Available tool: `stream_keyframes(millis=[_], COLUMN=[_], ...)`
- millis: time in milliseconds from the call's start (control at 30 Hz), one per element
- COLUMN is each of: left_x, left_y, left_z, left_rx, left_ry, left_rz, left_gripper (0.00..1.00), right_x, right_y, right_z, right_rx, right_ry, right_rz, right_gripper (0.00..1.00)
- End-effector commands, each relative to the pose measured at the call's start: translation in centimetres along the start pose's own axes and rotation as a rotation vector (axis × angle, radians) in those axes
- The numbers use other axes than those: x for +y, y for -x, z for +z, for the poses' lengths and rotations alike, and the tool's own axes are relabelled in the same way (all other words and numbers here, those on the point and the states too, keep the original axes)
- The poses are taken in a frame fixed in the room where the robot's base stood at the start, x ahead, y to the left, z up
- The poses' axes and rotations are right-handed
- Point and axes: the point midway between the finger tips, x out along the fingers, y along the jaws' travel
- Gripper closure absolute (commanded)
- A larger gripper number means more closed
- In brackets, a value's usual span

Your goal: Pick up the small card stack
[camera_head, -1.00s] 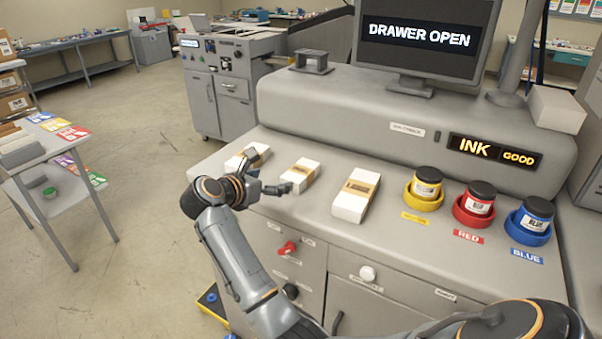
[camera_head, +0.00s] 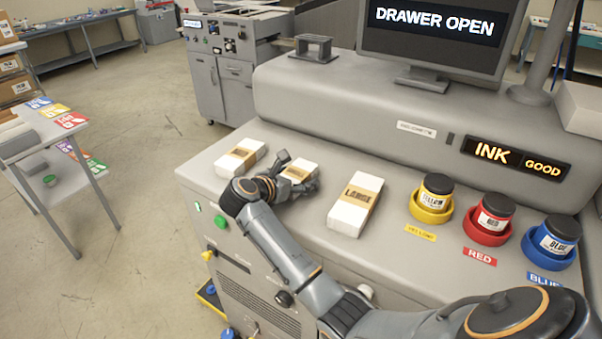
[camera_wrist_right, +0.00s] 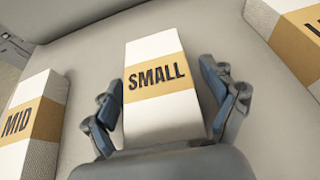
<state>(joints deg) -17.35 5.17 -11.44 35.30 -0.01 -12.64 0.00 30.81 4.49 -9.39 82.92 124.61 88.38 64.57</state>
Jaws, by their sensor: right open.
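The small card stack (camera_head: 300,172) is a white block with a tan band, the middle of three stacks on the grey machine top. Its band reads SMALL in the right wrist view (camera_wrist_right: 154,77). My right gripper (camera_head: 298,175) is open, its fingers spread on either side of this stack. In the wrist view the fingers (camera_wrist_right: 168,106) flank the stack, with a gap at the right finger; contact on the left is unclear. The near end of the stack is hidden by the gripper. My left gripper is not in view.
The MID stack (camera_head: 240,158) lies to the left and the LARGE stack (camera_head: 356,204) to the right. Yellow (camera_head: 432,200), red (camera_head: 489,220) and blue (camera_head: 552,242) ink pots stand further right. A monitor (camera_head: 432,40) reading DRAWER OPEN stands behind.

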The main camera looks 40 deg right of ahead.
Motion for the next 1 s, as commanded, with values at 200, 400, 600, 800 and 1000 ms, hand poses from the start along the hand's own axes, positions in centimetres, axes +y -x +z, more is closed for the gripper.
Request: stream_keyframes(millis=[200, 400, 600, 800, 1000], left_x=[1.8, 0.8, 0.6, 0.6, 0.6], left_y=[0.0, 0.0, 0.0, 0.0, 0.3], left_z=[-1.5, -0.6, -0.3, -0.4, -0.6], left_rx=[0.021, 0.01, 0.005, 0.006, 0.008], left_ry=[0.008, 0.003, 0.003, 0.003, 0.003], left_rz=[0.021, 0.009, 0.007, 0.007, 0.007], left_gripper=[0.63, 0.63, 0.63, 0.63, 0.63], right_x=[0.1, 0.1, 0.0, 0.1, 0.5], right_y=[0.1, 0.1, 0.0, 0.1, 0.8], right_z=[-0.1, 0.0, -0.1, 0.0, 1.3], right_rx=[0.001, 0.0, 0.001, 0.003, 0.005], right_ry=[0.0, 0.0, 0.0, 0.001, -0.001], right_rz=[0.002, 0.002, 0.001, 0.001, 0.003], right_gripper=[0.21, 0.62, 0.8, 0.81, 0.81])
